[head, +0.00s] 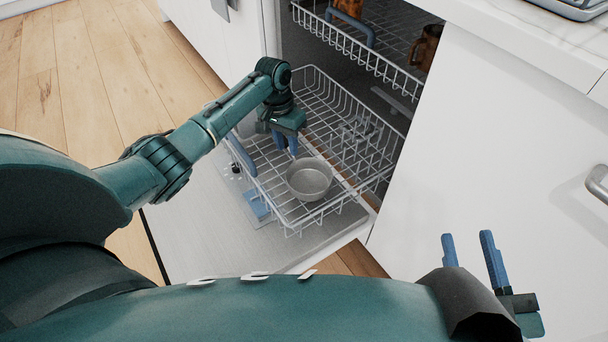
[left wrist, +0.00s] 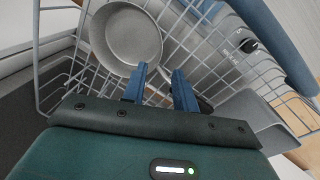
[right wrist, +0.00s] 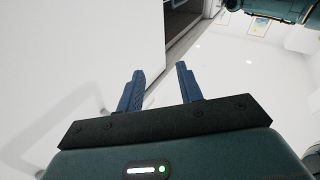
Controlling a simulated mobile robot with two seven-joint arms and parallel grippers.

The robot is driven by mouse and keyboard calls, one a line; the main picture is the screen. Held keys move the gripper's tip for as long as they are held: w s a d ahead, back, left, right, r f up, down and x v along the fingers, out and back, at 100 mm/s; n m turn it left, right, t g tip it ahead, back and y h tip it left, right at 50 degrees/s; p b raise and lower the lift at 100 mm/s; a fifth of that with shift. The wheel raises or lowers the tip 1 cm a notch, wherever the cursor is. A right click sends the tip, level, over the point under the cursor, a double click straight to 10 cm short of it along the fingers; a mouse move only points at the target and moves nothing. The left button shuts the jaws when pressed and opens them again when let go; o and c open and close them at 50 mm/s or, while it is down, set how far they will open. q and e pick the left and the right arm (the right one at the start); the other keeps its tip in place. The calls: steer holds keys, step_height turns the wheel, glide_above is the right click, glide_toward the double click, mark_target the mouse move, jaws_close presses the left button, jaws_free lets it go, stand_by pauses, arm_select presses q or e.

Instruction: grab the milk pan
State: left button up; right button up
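The milk pan (head: 309,179) is a round grey pan in the lower rack (head: 345,150) of the open dishwasher. In the left wrist view the pan (left wrist: 126,38) lies just beyond the fingertips, and a dark part, perhaps its handle, shows behind the fingers. My left gripper (head: 286,150) points down over the rack at the pan's far left side. Its blue fingers are apart, with nothing clearly between them in the left wrist view (left wrist: 159,75). My right gripper (head: 466,242) is open and empty, away from the rack at the lower right; it also shows in the right wrist view (right wrist: 160,78).
The upper rack (head: 360,45) holds brown mugs (head: 426,47) above and behind the lower rack. The dishwasher door (head: 200,235) lies open beneath. White cabinet fronts (head: 500,150) stand to the right, under a counter. Wooden floor (head: 90,60) is clear at the left.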

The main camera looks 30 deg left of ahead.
mark_target(293, 165)
arm_select(q)
steer(key=f+b, duration=0.1)
steer(key=f, duration=0.1)
steer(key=f+b, duration=0.1)
steer(key=f, duration=0.1)
steer(key=d+f+b, duration=0.1)
steer(key=f, duration=0.1)
steer(key=shift+w+d+f+b, duration=0.1)
steer(key=shift+f+b, duration=0.25)
steer(key=shift+b, duration=0.05)
steer(key=shift+f, duration=0.3)
jaws_close()
arm_select(e)
steer(key=shift+w+a+m+y, duration=0.1)
steer(key=shift+a+m+y, duration=0.3)
steer(key=shift+y, duration=0.2)
arm_select(q)
steer(key=shift+r, duration=0.1)
